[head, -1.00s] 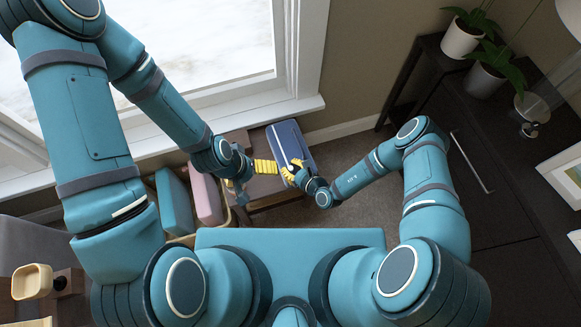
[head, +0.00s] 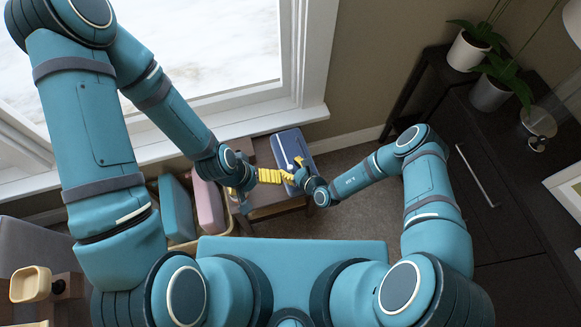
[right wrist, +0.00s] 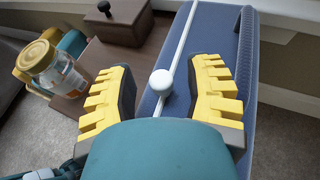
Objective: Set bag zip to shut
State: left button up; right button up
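The blue bag (head: 289,142) lies on a small brown table below the window. In the right wrist view its blue top (right wrist: 215,30) carries a thin white zip line with a round white zip pull (right wrist: 160,82). My right gripper (right wrist: 163,68) is open over the bag, with one yellow finger on each side of the pull; neither finger visibly touches it. In the head view the right gripper (head: 297,170) hides the bag's near part. My left gripper (head: 275,176) is just left of it, beside the bag; its fingers show edge-on, so I cannot tell their opening.
The brown table (head: 262,208) also holds a jar with a yellow lid (right wrist: 45,62) and a dark box with a black knob (right wrist: 120,22). A basket with teal and pink items (head: 208,205) stands left of it. A dark cabinet (head: 490,165) with plants is at the right.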

jog(key=v, duration=1.2)
